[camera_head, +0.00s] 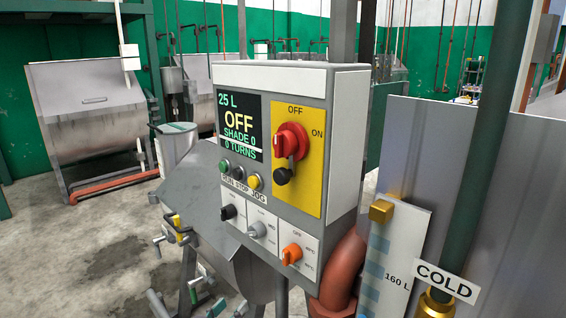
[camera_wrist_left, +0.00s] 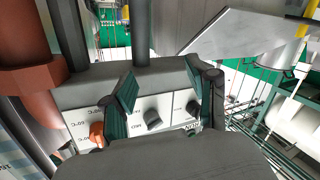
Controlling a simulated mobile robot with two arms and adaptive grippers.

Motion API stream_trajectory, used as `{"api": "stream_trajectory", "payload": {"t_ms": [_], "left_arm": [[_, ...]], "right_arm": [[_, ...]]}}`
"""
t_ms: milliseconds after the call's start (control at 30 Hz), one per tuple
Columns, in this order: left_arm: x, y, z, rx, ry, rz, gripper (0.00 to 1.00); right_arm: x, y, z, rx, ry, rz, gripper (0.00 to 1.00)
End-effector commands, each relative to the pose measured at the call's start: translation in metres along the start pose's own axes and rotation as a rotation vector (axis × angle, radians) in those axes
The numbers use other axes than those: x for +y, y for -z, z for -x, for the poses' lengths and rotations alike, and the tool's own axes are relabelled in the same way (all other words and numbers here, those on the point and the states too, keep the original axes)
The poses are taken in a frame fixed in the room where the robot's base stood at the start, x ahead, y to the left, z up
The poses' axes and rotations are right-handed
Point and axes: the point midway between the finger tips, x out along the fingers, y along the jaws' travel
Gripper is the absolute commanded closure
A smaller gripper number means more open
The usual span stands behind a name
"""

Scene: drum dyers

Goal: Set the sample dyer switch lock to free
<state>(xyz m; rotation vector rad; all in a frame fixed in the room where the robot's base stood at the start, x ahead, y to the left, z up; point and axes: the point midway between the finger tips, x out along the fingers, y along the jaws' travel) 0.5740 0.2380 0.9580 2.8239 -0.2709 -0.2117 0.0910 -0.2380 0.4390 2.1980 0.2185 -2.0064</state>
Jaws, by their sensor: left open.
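The sample dyer panel (camera_head: 341,150) has a yellow plate (camera_head: 309,183) at its upper right, marked OFF at the top and ON at the right. A red rotary switch (camera_head: 292,137) sits on the plate, and the screen (camera_head: 239,122) reads OFF. A dark round piece (camera_head: 282,176), which looks like the lock, sits just below the red handle. Its exact setting is too small to tell. My left gripper (camera_wrist_left: 160,78) is open and empty in the left wrist view, with the panel's lower knobs beyond its fingers. I cannot pick it out surely in the head view.
Below the screen are several push buttons (camera_head: 253,181). The lower row has black, grey and orange knobs (camera_head: 292,254); the orange one also shows in the wrist view (camera_wrist_left: 97,134). A red pipe (camera_head: 342,272), level gauge (camera_head: 392,262) and COLD pipe (camera_head: 480,150) stand to the right.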

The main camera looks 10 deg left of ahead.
Motion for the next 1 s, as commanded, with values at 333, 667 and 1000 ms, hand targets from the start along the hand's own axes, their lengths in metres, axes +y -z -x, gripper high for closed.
{"api": "stream_trajectory", "payload": {"t_ms": [333,667,1000], "left_arm": [[0.144,0.227,0.078,0.351,-0.352,0.055,0.41],[0.171,0.258,0.066,0.38,-0.393,0.061,0.41],[0.196,0.284,0.004,0.379,-0.39,0.061,0.41]], "right_arm": [[-0.011,-0.007,0.026,-0.014,0.014,-0.002,0.6],[-0.004,0.0,0.042,-0.005,0.005,0.001,0.6],[-0.001,0.004,0.07,-0.002,0.003,0.001,0.6]]}}
